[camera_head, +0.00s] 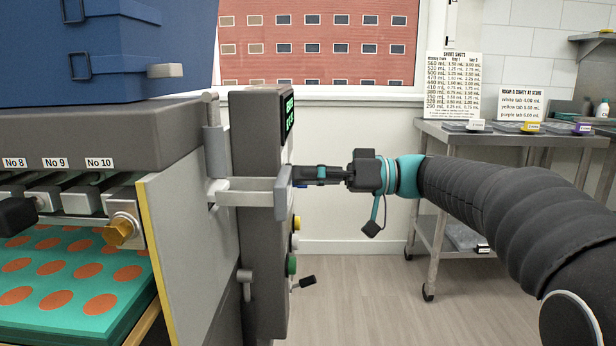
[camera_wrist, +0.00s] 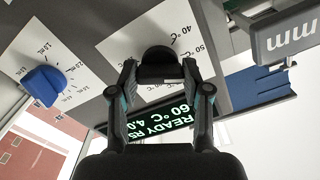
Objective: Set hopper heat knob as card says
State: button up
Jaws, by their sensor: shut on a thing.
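The black heat knob (camera_wrist: 160,58) sits on a white dial plate (camera_wrist: 150,32) marked 40 °C and 50 °C, with more marks partly hidden. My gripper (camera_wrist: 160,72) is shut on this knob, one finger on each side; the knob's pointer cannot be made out. In the head view my gripper (camera_head: 292,177) reaches the grey control column (camera_head: 258,215) from the right; the knob is hidden there. A large dark blue hopper (camera_head: 112,50) stands on the machine.
A blue knob (camera_wrist: 44,85) on a mL scale is beside the heat knob. A grey bracket (camera_head: 245,193) juts out near my gripper. Coloured buttons and a black lever (camera_head: 304,283) are lower on the column. Two printed cards, SHORT SHOTS (camera_head: 453,84) and another (camera_head: 521,103), stand on the steel table.

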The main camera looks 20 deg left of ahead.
jog(key=shift+m+p, duration=3.4)
jog(key=shift+m, duration=10.7)
jog(key=o, duration=1.2)
jog(key=shift+c, duration=0.2)
